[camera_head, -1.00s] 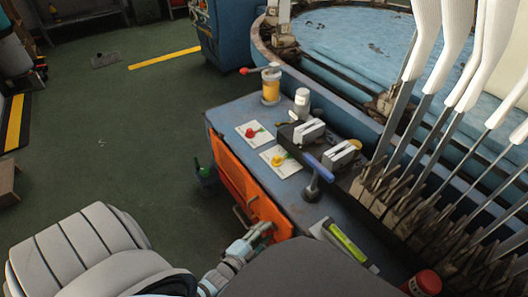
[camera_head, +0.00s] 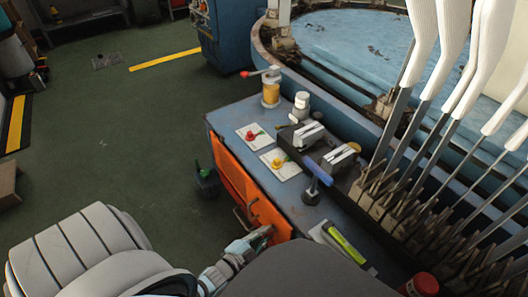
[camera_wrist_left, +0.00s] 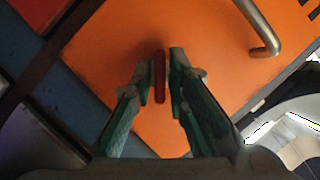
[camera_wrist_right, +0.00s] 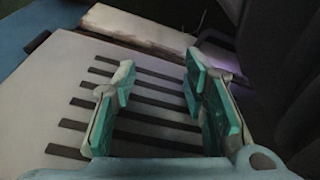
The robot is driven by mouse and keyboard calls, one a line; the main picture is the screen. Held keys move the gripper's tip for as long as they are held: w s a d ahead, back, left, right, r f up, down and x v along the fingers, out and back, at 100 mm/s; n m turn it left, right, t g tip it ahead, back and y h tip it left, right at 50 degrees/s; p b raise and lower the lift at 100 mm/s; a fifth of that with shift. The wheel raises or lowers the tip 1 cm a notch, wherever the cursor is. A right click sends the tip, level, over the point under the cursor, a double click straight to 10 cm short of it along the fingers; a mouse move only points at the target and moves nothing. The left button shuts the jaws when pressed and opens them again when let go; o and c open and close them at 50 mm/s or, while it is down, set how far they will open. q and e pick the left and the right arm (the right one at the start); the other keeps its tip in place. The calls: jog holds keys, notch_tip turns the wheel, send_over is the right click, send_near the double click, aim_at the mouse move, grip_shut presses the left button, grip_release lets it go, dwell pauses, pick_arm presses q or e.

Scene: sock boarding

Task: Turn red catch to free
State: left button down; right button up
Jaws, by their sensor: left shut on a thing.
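The red catch (camera_wrist_left: 159,76) is a narrow red bar on the orange door. In the left wrist view it stands upright between the fingers of my left gripper (camera_wrist_left: 160,82), which is shut on it. In the head view my left gripper (camera_head: 262,236) is at the lower part of the orange door (camera_head: 235,185). The catch is hidden there by the gripper. My right gripper (camera_wrist_right: 155,85) is open and empty in the right wrist view, above a pale slotted surface (camera_wrist_right: 70,90). It does not show in the head view.
A metal handle (camera_wrist_left: 265,38) sits on the door, right of the catch in the left wrist view. The bench top (camera_head: 245,105) carries cards with red and yellow knobs, clamps and a blue-handled tool (camera_head: 317,167). A dark can (camera_head: 207,183) stands on the floor.

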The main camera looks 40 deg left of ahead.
pick_arm(q)
jog(key=shift+a+r+n+g+h+p, duration=0.1)
jog(key=shift+n+g+h+p, duration=0.35)
jog(key=shift+n+h+p, duration=0.7)
jog(key=shift+a+n+g+h+p, duration=0.15)
jog(key=shift+n+g+h, duration=0.45)
jog(key=shift+n, duration=1.15)
pick_arm(e)
notch_tip(320, 180, down, 6)
jog(key=s, duration=0.1)
jog(key=shift+d+m, duration=0.3)
jog(key=shift+d, duration=0.1)
pick_arm(q)
jog(key=shift+w+d, duration=0.1)
pick_arm(e)
jog(key=shift+s, duration=0.1)
pick_arm(q)
jog(key=c, duration=1.7)
grip_release()
jog(key=v, duration=1.2)
